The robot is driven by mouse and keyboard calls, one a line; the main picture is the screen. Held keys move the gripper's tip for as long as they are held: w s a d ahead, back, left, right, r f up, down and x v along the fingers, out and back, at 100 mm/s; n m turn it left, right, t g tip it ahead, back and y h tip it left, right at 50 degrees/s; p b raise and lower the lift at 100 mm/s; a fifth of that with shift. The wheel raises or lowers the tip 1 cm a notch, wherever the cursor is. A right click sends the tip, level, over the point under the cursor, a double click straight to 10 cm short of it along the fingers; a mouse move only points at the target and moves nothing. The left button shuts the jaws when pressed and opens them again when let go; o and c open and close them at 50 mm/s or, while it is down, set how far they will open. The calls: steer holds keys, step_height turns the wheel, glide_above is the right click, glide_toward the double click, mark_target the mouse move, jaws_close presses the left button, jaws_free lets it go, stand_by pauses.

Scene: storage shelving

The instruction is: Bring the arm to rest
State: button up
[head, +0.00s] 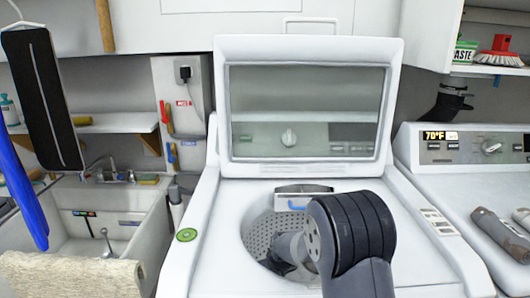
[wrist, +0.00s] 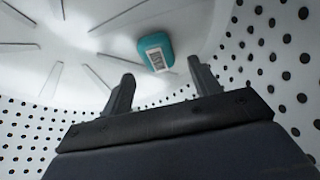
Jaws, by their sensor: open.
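My arm reaches down into the open drum (head: 258,238) of a white top-loading washing machine (head: 205,235). In the wrist view my gripper (wrist: 160,88) is open, with two dark fingers apart and nothing between them. A small teal object with a white label (wrist: 154,50) lies on the pale drum floor (wrist: 60,35) beyond the fingertips, apart from them. In the head view my gripper is mostly hidden by my own arm and the drum opening.
The washer's lid (head: 308,115) stands raised behind the opening. The perforated drum wall (wrist: 285,60) surrounds my gripper closely. A sink (head: 105,215) is at the left, and a second machine (head: 470,170) with tools on top is at the right.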

steer(key=shift+r, duration=0.5)
steer(key=shift+f, duration=0.15)
